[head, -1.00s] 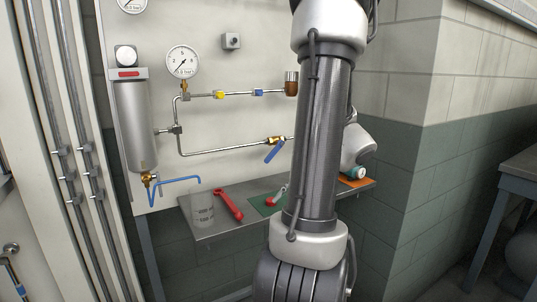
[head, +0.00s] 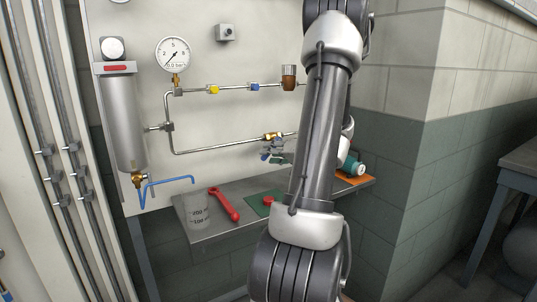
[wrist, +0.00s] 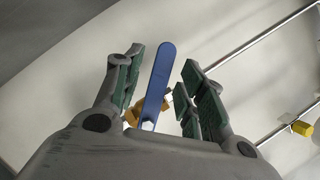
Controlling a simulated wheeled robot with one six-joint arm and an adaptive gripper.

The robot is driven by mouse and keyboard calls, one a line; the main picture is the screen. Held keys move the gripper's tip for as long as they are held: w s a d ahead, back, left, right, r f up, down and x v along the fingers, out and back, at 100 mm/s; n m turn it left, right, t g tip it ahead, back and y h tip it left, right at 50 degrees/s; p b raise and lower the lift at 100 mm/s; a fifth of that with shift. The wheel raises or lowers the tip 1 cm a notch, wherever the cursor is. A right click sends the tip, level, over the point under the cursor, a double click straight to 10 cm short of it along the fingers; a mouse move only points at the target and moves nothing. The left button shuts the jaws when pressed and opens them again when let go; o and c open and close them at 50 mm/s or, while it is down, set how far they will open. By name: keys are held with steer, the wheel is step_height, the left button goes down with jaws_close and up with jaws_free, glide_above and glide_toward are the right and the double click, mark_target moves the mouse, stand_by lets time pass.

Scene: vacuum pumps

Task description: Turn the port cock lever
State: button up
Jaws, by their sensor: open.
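The port cock lever is a flat blue handle (wrist: 160,78) on a brass valve (wrist: 140,112). In the head view the brass valve (head: 271,136) sits on the lower pipe, and a bit of the blue lever (head: 265,156) shows beside my gripper (head: 277,154). In the wrist view my gripper (wrist: 162,62) is open, with green-padded fingers on either side of the lever. Gaps show between the pads and the lever. I cannot tell how deep the lever sits between them.
A pressure gauge (head: 173,54) and a grey cylinder (head: 122,120) are on the panel at left. A brick wall corner stands at right.

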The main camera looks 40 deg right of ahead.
steer(key=shift+x, duration=1.05)
jaws_close()
steer(key=shift+s+d+f+n+g+h, duration=0.2)
steer(key=shift+d+f+n+g+h, duration=0.15)
steer(key=shift+d+n+h, duration=0.55)
steer(key=shift+s+d+f+n+g+h, duration=0.25)
steer(key=shift+d+n+h, duration=0.25)
steer(key=shift+n, duration=0.8)
steer(key=shift+s+d+f+n+g+h, duration=0.1)
steer(key=shift+d+f+n+g+h, duration=0.45)
steer(key=shift+n, duration=0.55)
steer(key=shift+d+r, duration=0.2)
jaws_free()
